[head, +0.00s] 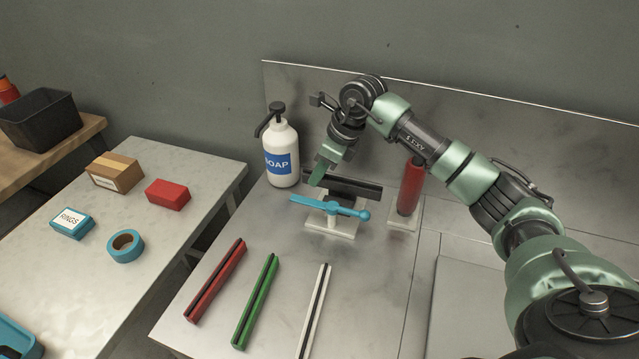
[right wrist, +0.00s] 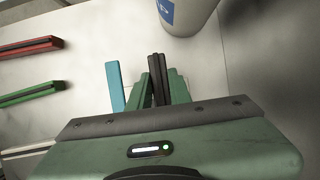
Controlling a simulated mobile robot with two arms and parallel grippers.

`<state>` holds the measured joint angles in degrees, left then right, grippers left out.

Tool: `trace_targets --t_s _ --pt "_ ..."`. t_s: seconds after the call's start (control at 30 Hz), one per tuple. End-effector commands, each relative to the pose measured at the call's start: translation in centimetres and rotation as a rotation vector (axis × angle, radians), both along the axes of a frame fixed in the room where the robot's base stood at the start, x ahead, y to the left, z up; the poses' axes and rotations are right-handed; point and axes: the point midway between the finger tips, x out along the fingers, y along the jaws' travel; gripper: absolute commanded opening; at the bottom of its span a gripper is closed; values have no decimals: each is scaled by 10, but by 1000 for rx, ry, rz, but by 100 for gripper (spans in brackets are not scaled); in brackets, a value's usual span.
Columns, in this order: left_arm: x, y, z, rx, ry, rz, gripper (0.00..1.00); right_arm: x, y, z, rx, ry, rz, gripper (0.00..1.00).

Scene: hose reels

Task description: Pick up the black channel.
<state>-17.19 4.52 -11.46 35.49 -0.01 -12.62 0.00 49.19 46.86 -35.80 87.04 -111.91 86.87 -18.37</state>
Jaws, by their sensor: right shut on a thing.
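The black channel (head: 355,189) is a dark grooved bar just behind the blue lever on the back part of the metal table. My right gripper (head: 322,173) comes down on it near its left end. In the right wrist view the black channel (right wrist: 157,80) lies between the two green fingers (right wrist: 161,87), which are shut on it. I cannot tell whether it touches what is under it. The left gripper is not in view.
A blue lever (head: 330,206) on a white base stands close in front of the channel. A soap bottle (head: 281,152) stands left, a red cylinder (head: 410,187) right. Red (head: 216,280), green (head: 256,300) and white (head: 314,311) channels lie in front.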

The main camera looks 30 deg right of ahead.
Motion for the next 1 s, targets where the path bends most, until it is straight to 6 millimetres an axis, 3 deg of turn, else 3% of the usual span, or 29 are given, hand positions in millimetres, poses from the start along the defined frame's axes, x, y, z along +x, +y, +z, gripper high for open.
trace_targets --t_s 0.3,0.5,0.73,1.0 --pt "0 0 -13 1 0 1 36 2 1 92 0 -9 1 0" --pt "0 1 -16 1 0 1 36 1 0 138 0 -5 0 0" --pt "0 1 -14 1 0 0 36 0 1 165 1 -2 1 0" --pt "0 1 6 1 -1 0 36 0 0 190 -1 -1 0 0"
